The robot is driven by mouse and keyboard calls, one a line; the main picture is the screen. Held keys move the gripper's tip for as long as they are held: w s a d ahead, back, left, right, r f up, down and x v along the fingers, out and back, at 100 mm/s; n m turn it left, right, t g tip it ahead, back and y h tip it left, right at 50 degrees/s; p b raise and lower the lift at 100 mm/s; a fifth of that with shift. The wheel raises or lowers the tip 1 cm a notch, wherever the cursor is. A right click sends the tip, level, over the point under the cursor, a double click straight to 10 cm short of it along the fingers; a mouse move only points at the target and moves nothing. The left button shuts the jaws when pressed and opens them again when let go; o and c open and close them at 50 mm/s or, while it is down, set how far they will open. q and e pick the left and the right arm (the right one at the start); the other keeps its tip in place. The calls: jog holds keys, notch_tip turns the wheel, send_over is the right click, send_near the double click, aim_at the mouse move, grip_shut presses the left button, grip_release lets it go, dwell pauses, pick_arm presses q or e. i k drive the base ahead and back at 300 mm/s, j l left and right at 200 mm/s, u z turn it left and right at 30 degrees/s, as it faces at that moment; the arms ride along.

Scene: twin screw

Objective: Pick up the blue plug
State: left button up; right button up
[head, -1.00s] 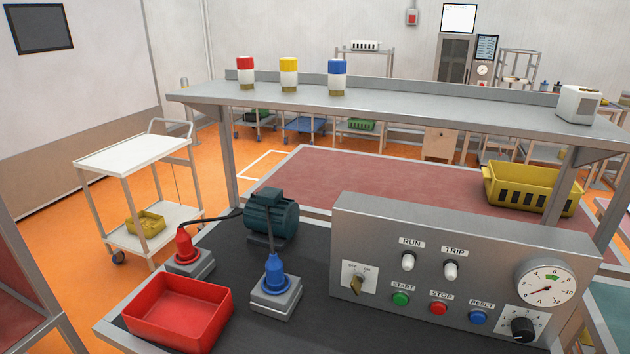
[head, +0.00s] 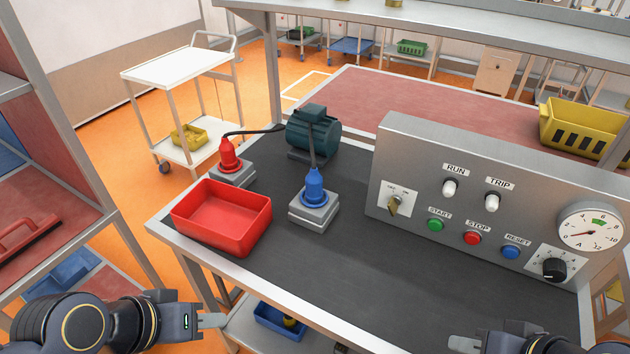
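The blue plug (head: 315,187) stands upright in a grey socket box (head: 314,212) on the dark bench mat, with a dark cable running up from its top. My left gripper (head: 212,320) is at the lower left, in front of the bench edge and well apart from the plug. My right gripper (head: 464,343) is at the bottom edge, lower right of the plug and partly cut off. Neither shows anything held, and the finger gap of each is not clear.
A red plug (head: 229,155) stands in another socket box left of the blue one. A red tray (head: 222,216) sits at the front left. A dark green motor (head: 314,134) is behind, and a control panel (head: 480,200) stands right. The front middle mat is clear.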

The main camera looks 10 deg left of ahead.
aim_at(314, 180)
jog(key=j+z, duration=0.1)
jog(key=z, duration=0.6)
jog(key=j+z, duration=0.15)
jog(key=z, duration=0.2)
jog(key=k+j+z, duration=0.15)
jog(key=j+z, duration=0.15)
jog(key=k+j+z, duration=0.15)
jog(key=j+z, duration=0.15)
jog(key=k+j+z, duration=0.3)
jog(key=j, duration=0.75)
